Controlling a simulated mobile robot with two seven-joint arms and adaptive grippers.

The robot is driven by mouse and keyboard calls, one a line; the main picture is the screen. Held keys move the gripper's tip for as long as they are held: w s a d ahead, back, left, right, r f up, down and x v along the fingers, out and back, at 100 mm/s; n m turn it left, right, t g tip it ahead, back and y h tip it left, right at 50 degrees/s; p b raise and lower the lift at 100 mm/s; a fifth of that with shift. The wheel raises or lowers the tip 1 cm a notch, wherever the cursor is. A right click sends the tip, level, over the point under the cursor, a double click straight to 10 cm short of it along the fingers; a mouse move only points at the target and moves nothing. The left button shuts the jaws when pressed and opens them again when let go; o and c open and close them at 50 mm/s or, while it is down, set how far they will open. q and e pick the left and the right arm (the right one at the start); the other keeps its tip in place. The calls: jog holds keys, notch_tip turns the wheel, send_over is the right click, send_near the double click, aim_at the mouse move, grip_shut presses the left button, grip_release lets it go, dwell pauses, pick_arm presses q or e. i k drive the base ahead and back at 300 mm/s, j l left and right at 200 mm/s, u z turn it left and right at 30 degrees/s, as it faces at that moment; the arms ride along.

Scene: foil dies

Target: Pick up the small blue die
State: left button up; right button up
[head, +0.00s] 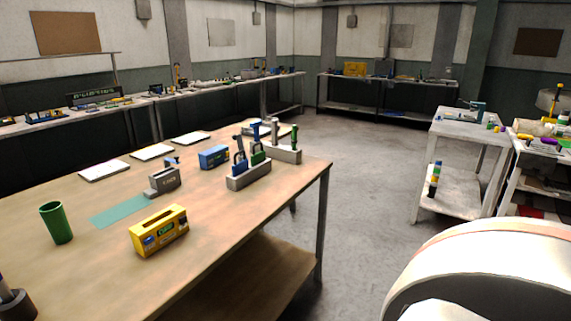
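A wooden worktable (120,276) fills the left and centre of the head view. On it, a grey block (249,180) holds upright pieces with a blue handle (240,166) and a green handle (258,155). A second grey block (286,155) behind it holds more blue and green uprights, partly overlapped. A small blue box-like piece (213,156) lies left of the front block. Which of these blue things is the small blue die I cannot tell at this size. Neither gripper is in view.
A yellow box (159,231), a green cup (56,223), a teal mat (120,211), a grey device (164,181) and white sheets (151,151) share the table. A white rounded part, probably mine, fills the lower right. Open floor (365,165) lies between the table and a right-hand bench (465,128).

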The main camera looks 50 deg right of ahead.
aim_at(241, 167)
jog(key=z, duration=1.25)
